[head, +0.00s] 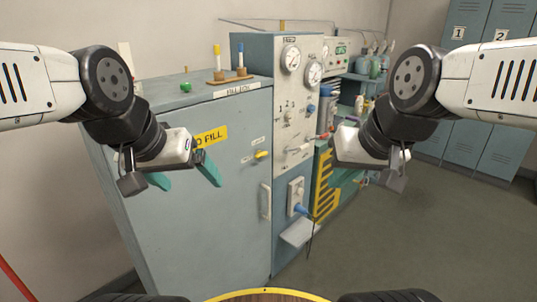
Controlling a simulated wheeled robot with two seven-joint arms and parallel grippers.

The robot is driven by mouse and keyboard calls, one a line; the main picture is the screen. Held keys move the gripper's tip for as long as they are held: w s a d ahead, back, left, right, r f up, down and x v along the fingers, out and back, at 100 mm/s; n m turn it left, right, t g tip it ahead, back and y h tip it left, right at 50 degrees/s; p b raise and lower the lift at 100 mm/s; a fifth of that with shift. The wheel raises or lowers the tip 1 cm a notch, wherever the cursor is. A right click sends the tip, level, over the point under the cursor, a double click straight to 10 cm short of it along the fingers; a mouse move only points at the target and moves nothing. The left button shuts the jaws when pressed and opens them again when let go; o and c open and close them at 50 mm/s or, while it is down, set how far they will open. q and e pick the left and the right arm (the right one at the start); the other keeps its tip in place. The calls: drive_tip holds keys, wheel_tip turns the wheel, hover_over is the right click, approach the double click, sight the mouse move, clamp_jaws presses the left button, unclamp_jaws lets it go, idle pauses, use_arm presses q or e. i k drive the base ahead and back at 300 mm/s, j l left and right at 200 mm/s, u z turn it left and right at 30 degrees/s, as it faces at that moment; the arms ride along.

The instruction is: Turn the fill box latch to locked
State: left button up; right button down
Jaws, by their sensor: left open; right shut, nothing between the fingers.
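The fill box is a large blue-grey cabinet (215,235) at the left and middle of the head view. Its front door carries a small yellow latch (262,154), whose lever lies nearly level. Small white labels sit above it and to its left, too small to read. My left gripper (189,176) is open and empty, with teal fingers in front of the door, left of the latch and apart from it. It partly hides the yellow fill sign (210,138). My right gripper (345,174) is shut and empty, right of the fill box; its fingers are hard to make out against the bench.
A vertical door handle (265,201) is below the latch. A gauge panel (298,100) with a blue lever (301,209) below stands right of the door. Pegs on a wooden stand (228,78) and a green knob (186,87) are on top. Open floor (400,245) lies right.

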sight(260, 153)
drive_tip(key=l, duration=0.45)
drive_tip(key=i+l, duration=0.15)
drive_tip(key=l, duration=0.3)
drive_tip(key=l+z, duration=0.1)
drive_tip(key=l, duration=0.4)
drive_tip(key=i+l, duration=0.15)
drive_tip(key=l, duration=0.3)
